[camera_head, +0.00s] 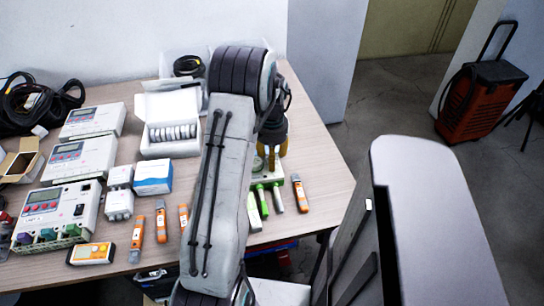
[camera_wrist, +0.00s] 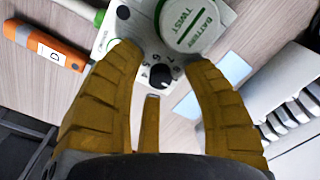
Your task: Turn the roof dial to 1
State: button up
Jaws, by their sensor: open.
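In the wrist view a white and green sensor unit (camera_wrist: 103,45) lies below my gripper. It carries a round cap marked BATTERY TWIST (camera_wrist: 193,25) and a small black dial (camera_wrist: 161,76) with numbers around it; 4 to 7 are partly readable. I cannot tell which number the dial points at. My gripper (camera_wrist: 160,60) is open, with its yellow fingers on either side of the dial; contact cannot be told. In the head view my gripper (camera_head: 270,150) is over the sensor unit (camera_head: 266,180), which my arm partly hides.
Orange handheld tools (camera_head: 299,193) lie close by on the wooden table (camera_head: 325,180). White boxes (camera_head: 172,130) and meter units (camera_head: 85,158) stand to the left. A tray of white parts (camera_wrist: 295,115) is right in the wrist view. An orange-red trolley (camera_head: 478,98) stands on the floor.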

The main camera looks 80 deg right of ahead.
notch_tip(320, 180, up, 12)
dwell(0.7)
dwell(0.8)
jog(key=a+f+n, duration=0.1)
jog(key=a+f, duration=0.1)
jog(key=a+f+n+y, duration=0.1)
jog(key=a+f, duration=0.1)
jog(key=f, duration=0.1)
jog(key=shift+w+a+n, duration=0.15)
jog(key=shift+a+n, duration=0.15)
jog(key=shift+n, duration=0.1)
jog(key=w+a+r+n+t+p, duration=0.1)
jog(key=w+a+r+n, duration=0.4)
jog(key=a, duration=0.8)
jog(key=w+a+r+n+t+p, duration=0.1)
jog(key=w+a+r+n+p, duration=0.2)
jog(key=a, duration=1.1)
jog(key=w+a+r+n+t+h+p, duration=0.1)
jog(key=w+a+r+n+p, duration=0.1)
jog(key=w+a+r+n, duration=0.6)
jog(key=w+a+n, duration=0.3)
jog(key=w+a, duration=0.1)
jog(key=a, duration=0.2)
jog(key=shift+r+n, duration=0.3)
jog(key=shift+r, duration=0.05)
